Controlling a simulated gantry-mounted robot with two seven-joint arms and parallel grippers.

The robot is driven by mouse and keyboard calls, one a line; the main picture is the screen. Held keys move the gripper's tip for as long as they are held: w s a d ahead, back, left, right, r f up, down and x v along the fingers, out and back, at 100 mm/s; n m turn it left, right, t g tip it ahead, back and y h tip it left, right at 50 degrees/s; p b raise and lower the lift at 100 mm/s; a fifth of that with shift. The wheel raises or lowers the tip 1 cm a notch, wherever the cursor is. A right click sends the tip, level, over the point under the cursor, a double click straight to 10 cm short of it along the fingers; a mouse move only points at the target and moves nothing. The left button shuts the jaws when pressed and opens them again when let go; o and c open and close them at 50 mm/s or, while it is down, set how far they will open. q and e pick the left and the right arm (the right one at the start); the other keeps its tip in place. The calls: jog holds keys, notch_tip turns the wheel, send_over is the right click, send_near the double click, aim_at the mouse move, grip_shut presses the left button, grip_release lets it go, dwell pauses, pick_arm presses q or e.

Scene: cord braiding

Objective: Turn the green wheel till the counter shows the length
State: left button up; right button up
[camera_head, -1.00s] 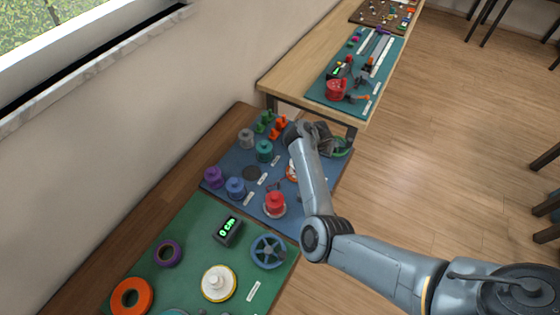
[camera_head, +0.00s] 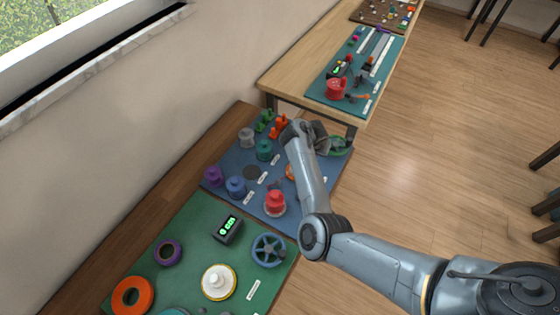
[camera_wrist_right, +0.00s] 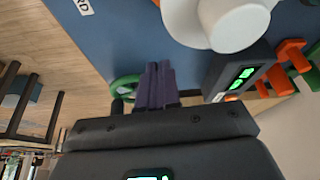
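The green wheel (camera_head: 340,146) lies at the far right corner of the blue board, partly hidden by my right gripper (camera_head: 318,137) in the head view. In the right wrist view the wheel (camera_wrist_right: 122,86) shows just left of the dark purple fingers of my right gripper (camera_wrist_right: 157,68). The fingers are close together, at the wheel's edge. I cannot see whether anything is between them. A dark counter (camera_wrist_right: 240,77) with lit green digits stands right of the fingers; its digits are too small to read surely. My left gripper is not in view.
A white knob (camera_wrist_right: 225,20) stands close above the counter in the wrist view. Several coloured spools, such as a red one (camera_head: 275,202), stand on the blue board (camera_head: 228,205). A green board (camera_head: 190,215) in front carries a blue wheel (camera_head: 268,250) and another counter (camera_head: 228,229).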

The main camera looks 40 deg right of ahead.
jog(key=o, duration=0.4)
jog(key=shift+c, duration=0.2)
